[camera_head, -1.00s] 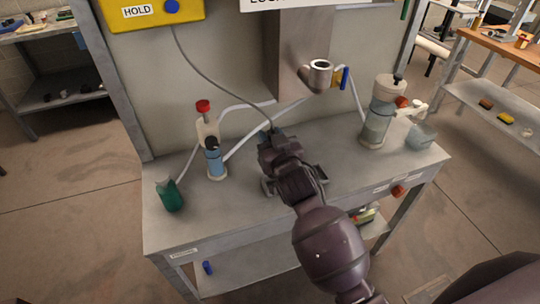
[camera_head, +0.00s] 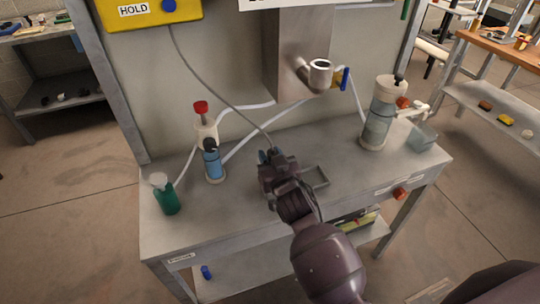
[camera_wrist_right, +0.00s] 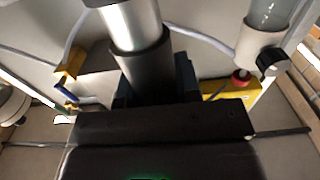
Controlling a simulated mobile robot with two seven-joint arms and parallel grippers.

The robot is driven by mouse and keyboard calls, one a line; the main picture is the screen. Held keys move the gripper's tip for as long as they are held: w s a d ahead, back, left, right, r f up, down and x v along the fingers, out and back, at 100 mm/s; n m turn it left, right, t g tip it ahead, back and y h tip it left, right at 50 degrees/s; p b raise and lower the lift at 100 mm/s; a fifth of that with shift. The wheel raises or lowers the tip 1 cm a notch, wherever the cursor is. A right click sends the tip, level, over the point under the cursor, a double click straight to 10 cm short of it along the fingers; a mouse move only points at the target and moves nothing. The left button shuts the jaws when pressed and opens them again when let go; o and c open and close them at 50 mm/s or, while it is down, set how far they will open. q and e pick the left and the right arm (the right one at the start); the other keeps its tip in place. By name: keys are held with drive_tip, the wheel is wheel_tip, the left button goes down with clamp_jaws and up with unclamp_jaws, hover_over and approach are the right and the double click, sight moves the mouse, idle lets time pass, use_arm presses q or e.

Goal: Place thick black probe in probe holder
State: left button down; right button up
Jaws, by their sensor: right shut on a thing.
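My right gripper (camera_head: 274,160) is above the middle of the grey bench in the head view. It is shut on the thick black probe, whose body (camera_wrist_right: 146,68) with a silver end (camera_wrist_right: 130,18) rises between the fingers in the right wrist view (camera_wrist_right: 152,90). In the head view the gripper mostly hides the probe, and a grey cable runs from it up to the yellow box. A small grey tray-like frame (camera_head: 316,178) lies on the bench, right of the gripper. A metal cup (camera_head: 320,72) is fixed on the wall bracket. I cannot tell which is the probe holder. My left gripper is not in view.
On the bench (camera_head: 235,222) stand a green bottle (camera_head: 166,198), a blue-filled cylinder with red cap (camera_head: 213,165) at left, and a larger clear cylinder (camera_head: 378,125) at right. White hoses cross behind. The yellow HOLD box (camera_head: 150,12) is above. The front middle of the bench is clear.

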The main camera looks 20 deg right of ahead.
drive_tip(key=o, duration=1)
drive_tip(key=shift+c, duration=0.2)
drive_tip(key=shift+r, duration=0.2)
drive_tip(key=s, duration=1.2)
drive_tip(key=s+d+f+g, duration=0.2)
drive_tip(key=s+d+f, duration=0.1)
drive_tip(key=s+f, duration=0.2)
drive_tip(key=s+d+f+g, duration=0.2)
drive_tip(key=s+d+f, duration=0.2)
drive_tip(key=s+f, duration=0.2)
drive_tip(key=s+d+f+g, duration=0.3)
drive_tip(key=s+f, duration=0.2)
drive_tip(key=f, duration=0.1)
drive_tip(key=shift+s+d+f+n+h+p, duration=0.3)
drive_tip(key=shift+s+f+h+p, duration=0.05)
drive_tip(key=shift+s+f+h, duration=0.05)
